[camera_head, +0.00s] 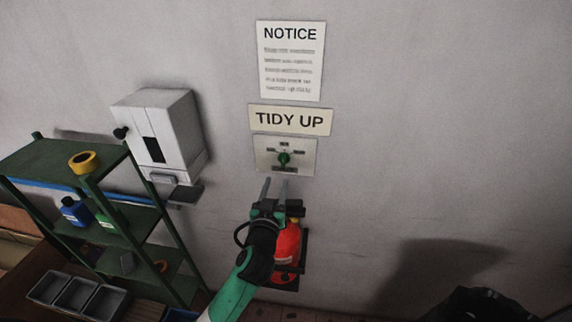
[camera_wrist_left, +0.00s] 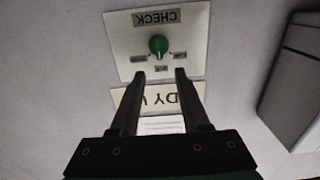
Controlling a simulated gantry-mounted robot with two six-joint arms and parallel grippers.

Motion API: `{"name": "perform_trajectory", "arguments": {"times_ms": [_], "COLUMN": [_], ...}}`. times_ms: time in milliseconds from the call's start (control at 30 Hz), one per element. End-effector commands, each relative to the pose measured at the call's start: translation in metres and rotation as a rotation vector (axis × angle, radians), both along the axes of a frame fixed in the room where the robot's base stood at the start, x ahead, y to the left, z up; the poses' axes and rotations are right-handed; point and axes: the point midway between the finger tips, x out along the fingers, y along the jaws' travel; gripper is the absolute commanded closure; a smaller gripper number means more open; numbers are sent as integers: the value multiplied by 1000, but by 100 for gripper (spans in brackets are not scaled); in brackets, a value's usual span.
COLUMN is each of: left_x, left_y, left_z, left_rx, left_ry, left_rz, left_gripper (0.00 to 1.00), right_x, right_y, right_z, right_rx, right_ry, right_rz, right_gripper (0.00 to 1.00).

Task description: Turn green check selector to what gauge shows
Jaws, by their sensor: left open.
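The green check selector (camera_head: 284,158) is a round knob on a pale wall plate (camera_head: 263,150) under the "TIDY UP" sign. It also shows in the left wrist view (camera_wrist_left: 158,46), upside down, with the word CHECK and small dark labels around it. My left gripper (camera_head: 275,183) is open and empty, its two fingers pointing up just below the plate in the head view. In the left wrist view its fingertips (camera_wrist_left: 160,74) are apart and do not enclose the knob. No gauge can be made out in either view. My right gripper is not in view.
A red fire extinguisher (camera_head: 287,245) is on the wall behind my left arm. The wall to the right is clear.

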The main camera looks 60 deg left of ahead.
Motion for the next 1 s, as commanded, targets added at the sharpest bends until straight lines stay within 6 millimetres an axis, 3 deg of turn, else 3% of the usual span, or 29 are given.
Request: {"name": "perform_trajectory", "arguments": {"times_ms": [500,867,900,1000], "left_x": [60,66,66,66], "left_y": [78,86,86,86], "left_z": [1,1,1,1], "left_rx": [0,0,0,0], "left_ry": [-2,-3,-3,-3], "left_rz": [-1,-2,-2,-2], "left_gripper": [54,54,56,74], "right_x": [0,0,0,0], "right_y": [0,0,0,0], "right_z": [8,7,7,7], "right_rx": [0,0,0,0], "right_ry": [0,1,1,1], "right_rz": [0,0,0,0], "right_gripper": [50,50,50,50]}}
